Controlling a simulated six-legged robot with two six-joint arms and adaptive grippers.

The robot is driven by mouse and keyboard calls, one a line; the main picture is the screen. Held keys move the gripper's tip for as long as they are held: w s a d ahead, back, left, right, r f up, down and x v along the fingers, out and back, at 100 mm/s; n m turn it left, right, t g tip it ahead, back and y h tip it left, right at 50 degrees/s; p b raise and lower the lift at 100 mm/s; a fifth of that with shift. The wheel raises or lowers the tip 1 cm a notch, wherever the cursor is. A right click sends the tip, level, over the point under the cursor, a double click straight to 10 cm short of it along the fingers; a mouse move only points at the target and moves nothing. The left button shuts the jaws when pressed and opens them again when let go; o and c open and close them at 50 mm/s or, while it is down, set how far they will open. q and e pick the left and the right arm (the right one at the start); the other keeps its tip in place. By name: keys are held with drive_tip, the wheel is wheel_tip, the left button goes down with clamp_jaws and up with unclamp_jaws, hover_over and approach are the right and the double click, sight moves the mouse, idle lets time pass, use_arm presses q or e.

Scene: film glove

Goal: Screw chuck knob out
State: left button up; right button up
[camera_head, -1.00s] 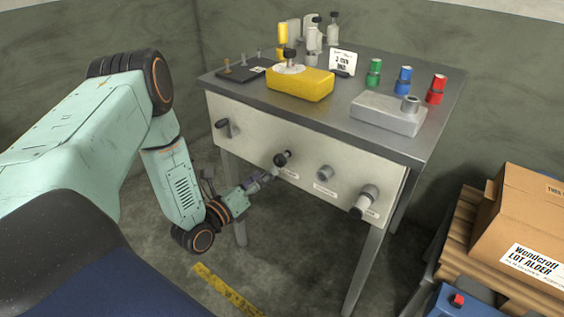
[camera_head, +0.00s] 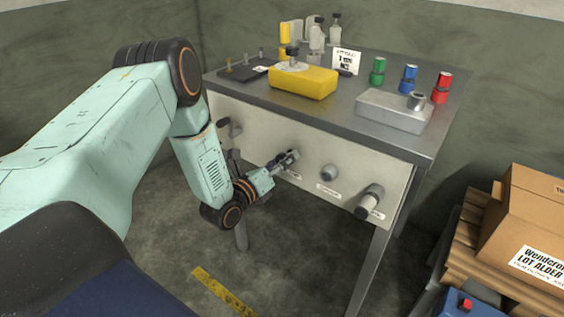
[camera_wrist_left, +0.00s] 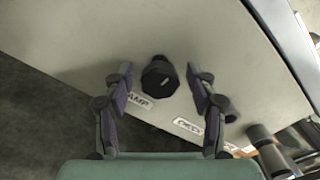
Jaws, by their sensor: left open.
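A black, faceted knob (camera_wrist_left: 160,76) stands out from the pale front panel (camera_wrist_left: 75,40) in the left wrist view. A label ending in "AMP" (camera_wrist_left: 138,98) is at its lower left. My left gripper (camera_wrist_left: 160,70) is open, with one finger on each side of this knob and gaps showing. In the head view, my left gripper (camera_head: 288,160) is at the panel and mostly hides the knob. A grey knob (camera_head: 330,172) is to the right; the right finger partly covers it in the wrist view (camera_wrist_left: 226,110). Its label (camera_wrist_left: 188,126) seems to read "CHUCK". My right gripper is out of view.
A larger grey cylindrical knob (camera_head: 369,202) projects at the panel's right, and a handle (camera_head: 235,129) at its left. The bench top (camera_head: 310,112) holds a yellow block (camera_head: 303,82), a grey block (camera_head: 393,110) and coloured knobs. A cardboard box (camera_head: 525,215) stands at right.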

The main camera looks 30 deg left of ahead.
use_arm(q)
drive_tip(key=c, duration=1.2)
drive_tip(key=shift+n, duration=0.3)
